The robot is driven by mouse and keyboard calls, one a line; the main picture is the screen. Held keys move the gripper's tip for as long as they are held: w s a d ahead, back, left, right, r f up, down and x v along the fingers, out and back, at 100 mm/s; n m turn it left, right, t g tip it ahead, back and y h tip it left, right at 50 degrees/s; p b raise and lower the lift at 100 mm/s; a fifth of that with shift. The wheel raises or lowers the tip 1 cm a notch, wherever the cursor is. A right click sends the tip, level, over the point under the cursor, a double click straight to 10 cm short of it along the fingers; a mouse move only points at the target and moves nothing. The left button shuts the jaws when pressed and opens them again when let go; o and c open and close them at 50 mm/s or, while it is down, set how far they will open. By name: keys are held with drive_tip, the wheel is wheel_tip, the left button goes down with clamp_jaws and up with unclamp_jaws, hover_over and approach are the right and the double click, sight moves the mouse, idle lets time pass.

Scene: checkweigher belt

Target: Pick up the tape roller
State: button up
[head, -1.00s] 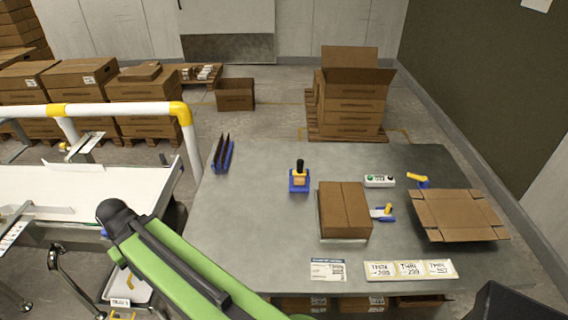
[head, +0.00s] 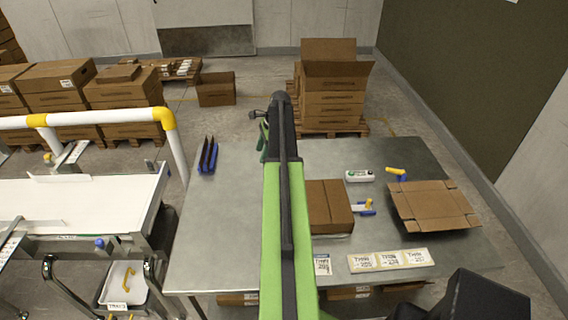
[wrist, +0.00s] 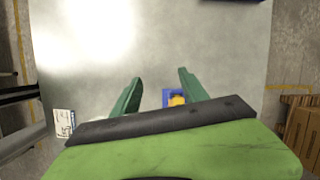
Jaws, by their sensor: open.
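In the wrist view, a small blue item with a yellow-orange part (wrist: 176,99), which I take to be the tape roller, shows between my gripper's green fingers, nearer the right one. It is partly hidden by the wrist edge. My gripper (wrist: 160,77) is open, and nothing is seen held between the fingers. In the head view my gripper (head: 264,140) is over the grey table, and my arm hides the item there.
The closed carton (head: 328,207) stands just right of my arm. A flattened carton (head: 432,206), a white button box (head: 359,176), label cards (head: 390,260) and a blue rack (head: 208,156) are also on the table (head: 215,225). Its left middle is clear. A white conveyor (head: 85,205) is left.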

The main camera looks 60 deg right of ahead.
drive_tip(key=s+d+r+m+t, duration=0.1)
drive_tip(key=s+d+r+m, duration=0.1)
drive_tip(key=s+d+m, duration=0.7)
drive_tip(key=w+f+n+b, duration=0.1)
drive_tip(key=f+b, duration=0.2)
drive_tip(key=w+d+f+n+b, duration=0.1)
drive_tip(key=f+b, duration=0.3)
drive_tip(key=w+d+f+n+b, duration=0.1)
drive_tip(key=f+b, duration=0.2)
drive_tip(key=f, duration=0.1)
drive_tip(key=shift+f+b, duration=0.15)
drive_tip(key=shift+b, duration=0.2)
drive_tip(key=shift+w+a, duration=0.1)
drive_tip(key=shift+w, duration=0.1)
drive_tip(key=b+x, duration=0.5)
drive_tip(key=shift+s+f, duration=0.15)
drive_tip(key=shift+f, duration=0.05)
drive_tip(key=shift+r, duration=0.2)
drive_tip(key=shift+c, duration=0.3)
clamp_jaws()
drive_tip(key=shift+n, duration=0.3)
